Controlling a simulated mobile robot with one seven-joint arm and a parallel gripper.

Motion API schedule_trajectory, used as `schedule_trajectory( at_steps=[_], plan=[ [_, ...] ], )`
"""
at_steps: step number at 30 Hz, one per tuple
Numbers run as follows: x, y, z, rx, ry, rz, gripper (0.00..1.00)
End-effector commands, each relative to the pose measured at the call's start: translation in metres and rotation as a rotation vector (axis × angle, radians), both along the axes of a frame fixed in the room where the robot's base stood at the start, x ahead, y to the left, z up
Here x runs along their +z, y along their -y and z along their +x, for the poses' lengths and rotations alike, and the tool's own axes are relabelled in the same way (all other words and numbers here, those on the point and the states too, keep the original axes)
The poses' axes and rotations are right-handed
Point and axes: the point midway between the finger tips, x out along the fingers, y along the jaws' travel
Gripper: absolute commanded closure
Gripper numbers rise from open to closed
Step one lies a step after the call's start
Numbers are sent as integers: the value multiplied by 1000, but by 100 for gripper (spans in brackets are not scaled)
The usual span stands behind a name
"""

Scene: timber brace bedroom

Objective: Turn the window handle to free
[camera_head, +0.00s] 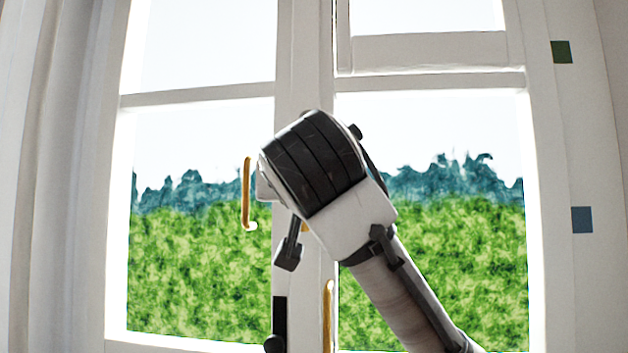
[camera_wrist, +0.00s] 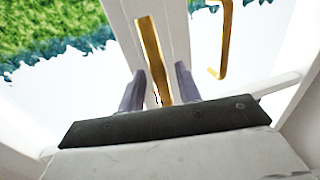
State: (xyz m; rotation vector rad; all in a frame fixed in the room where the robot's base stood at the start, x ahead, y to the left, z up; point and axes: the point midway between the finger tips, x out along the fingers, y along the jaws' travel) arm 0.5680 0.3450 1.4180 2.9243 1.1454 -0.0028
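The window (camera_head: 305,50) has a white frame and a middle post. A slim brass handle (camera_head: 246,195) with a hooked lower end shows left of my arm in the head view. A second brass piece (camera_head: 328,315) is low on the middle post. In the wrist view, a straight brass bar (camera_wrist: 150,45) runs down between the two grey fingers of my gripper (camera_wrist: 160,70). The fingers are spread, with a visible gap on each side of the bar. A hooked brass handle (camera_wrist: 225,40) is to their right. My arm hides part of the post in the head view.
White crossbars (camera_head: 430,80) divide the panes. Green hedge (camera_head: 190,270) and sky show through the glass. A pale curtain (camera_head: 65,180) hangs at the left. Small green and blue squares (camera_head: 582,220) are on the right wall.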

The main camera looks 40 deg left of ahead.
Motion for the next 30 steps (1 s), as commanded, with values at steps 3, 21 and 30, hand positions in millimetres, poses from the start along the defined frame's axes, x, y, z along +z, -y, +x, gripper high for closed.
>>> schedule_trajectory(
  at_steps=[3,21,30],
  plan=[
    [0,-6,8,-1,-1,1,66],
    [0,-9,10,0,1,1,99],
    [0,-9,10,0,1,1,100]
  ],
)
